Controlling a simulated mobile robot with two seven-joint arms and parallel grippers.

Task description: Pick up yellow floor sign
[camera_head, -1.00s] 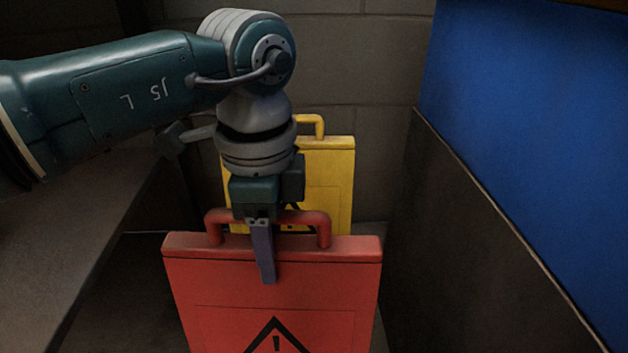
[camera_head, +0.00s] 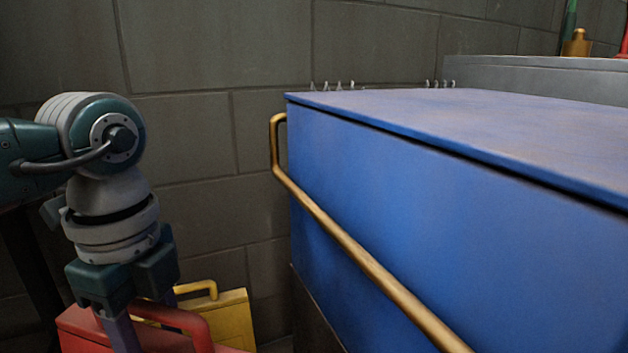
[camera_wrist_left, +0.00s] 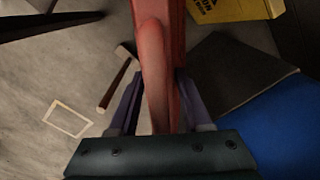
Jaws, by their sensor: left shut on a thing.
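The yellow floor sign (camera_head: 235,318) stands behind the red sign at the bottom of the head view. Only its upper part and handle show there, and its lower part is cut off. A printed corner of the yellow sign (camera_wrist_left: 235,9) shows at the top of the left wrist view. My left gripper (camera_head: 142,325) is shut on the red sign (camera_head: 76,322) at its top handle. In the left wrist view the red handle (camera_wrist_left: 154,70) runs between the two fingers. My right gripper is in neither view.
A large blue cabinet (camera_head: 430,190) with a brass rail (camera_head: 350,245) fills the right of the head view. A grey block wall (camera_head: 200,60) stands behind. In the left wrist view a hammer-like tool (camera_wrist_left: 118,82) and a pale rectangular outline (camera_wrist_left: 67,118) are on the floor.

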